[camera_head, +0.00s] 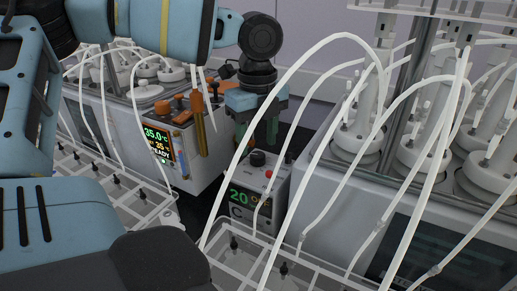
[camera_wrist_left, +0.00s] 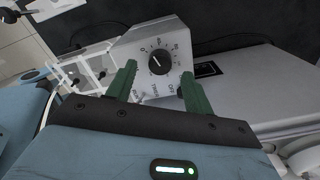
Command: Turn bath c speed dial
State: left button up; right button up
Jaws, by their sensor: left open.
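Bath c's control box (camera_head: 240,213) shows a green "20" readout and the letter C in the head view, with a red button and a black knob on top. In the left wrist view a round black dial (camera_wrist_left: 160,61) with a white pointer mark sits on a grey panel (camera_wrist_left: 140,43) printed with a scale. My left gripper (camera_head: 256,134) hangs above the box. Its green fingers also show in the left wrist view (camera_wrist_left: 159,92), spread wide, one to each side of the dial and apart from it. My right gripper is not in view.
White tubes (camera_head: 345,130) arch in front of the box and beside my gripper. Another unit (camera_head: 157,140) with a 35.0 °C display stands left, and a large white unit (camera_head: 335,200) with vessels stands right. Clear racks (camera_head: 130,200) lie in front.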

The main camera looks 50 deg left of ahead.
aim_at(258, 154)
pick_arm(q)
jog(key=shift+f, duration=1.5)
jog(key=c, duration=1)
